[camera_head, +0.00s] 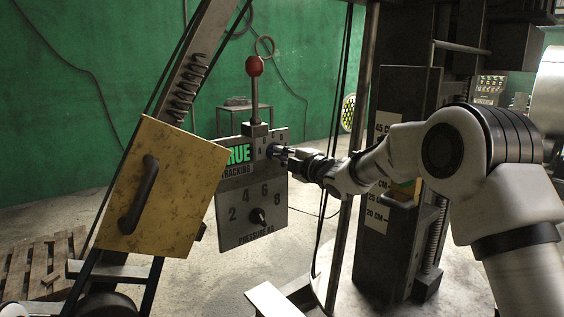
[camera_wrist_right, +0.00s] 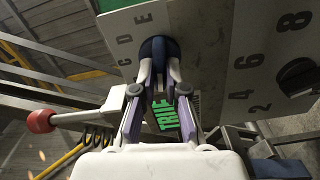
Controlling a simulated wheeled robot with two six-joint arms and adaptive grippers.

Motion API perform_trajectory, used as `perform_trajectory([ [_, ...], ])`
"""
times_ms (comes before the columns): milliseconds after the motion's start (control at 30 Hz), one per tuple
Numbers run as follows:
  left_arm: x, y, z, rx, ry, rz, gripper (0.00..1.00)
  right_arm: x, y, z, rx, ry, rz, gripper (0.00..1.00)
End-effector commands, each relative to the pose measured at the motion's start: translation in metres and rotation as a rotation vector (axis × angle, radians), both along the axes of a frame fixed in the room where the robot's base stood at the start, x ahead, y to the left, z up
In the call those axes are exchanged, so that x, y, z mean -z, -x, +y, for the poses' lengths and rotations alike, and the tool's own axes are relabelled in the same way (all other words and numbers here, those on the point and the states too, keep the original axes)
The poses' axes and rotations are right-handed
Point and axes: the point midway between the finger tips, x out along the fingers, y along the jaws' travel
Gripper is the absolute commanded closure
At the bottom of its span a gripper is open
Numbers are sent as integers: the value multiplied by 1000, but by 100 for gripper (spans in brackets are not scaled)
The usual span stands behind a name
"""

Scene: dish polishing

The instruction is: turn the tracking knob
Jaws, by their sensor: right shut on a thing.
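The tracking knob (camera_wrist_right: 158,46) is a dark round knob on a light panel marked with letters, including C, D and E. My right gripper (camera_wrist_right: 160,78) is shut on it, one finger on each side. In the head view my right gripper (camera_head: 277,152) reaches in from the right and mostly covers the knob. The green TRUE readout (camera_head: 238,155) above the word TRACKING is beside it, and it also shows in the right wrist view (camera_wrist_right: 167,116). My left gripper is not in view.
A black pressure knob (camera_head: 258,216) sits on the lower panel among numbers. A lever with a red ball (camera_head: 254,66) stands above the panel. A yellow plate with a handle (camera_head: 178,190) stands left of it. A dark column with centimetre marks (camera_head: 412,230) is near my right arm.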

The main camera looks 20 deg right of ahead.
Motion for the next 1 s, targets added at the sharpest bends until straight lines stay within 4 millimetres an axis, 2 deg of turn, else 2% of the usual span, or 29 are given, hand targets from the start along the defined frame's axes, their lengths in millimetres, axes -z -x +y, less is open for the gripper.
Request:
perform_trajectory([
  [467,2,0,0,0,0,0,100,1,0,1,-1,17,-4,100],
  [500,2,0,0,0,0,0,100,1,0,1,-1,16,-4,74],
  [533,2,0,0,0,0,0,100,1,0,1,0,16,-4,63],
  [867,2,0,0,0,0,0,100,0,2,-1,0,13,-4,62],
  [1000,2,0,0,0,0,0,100,0,18,-7,2,11,-3,62],
])
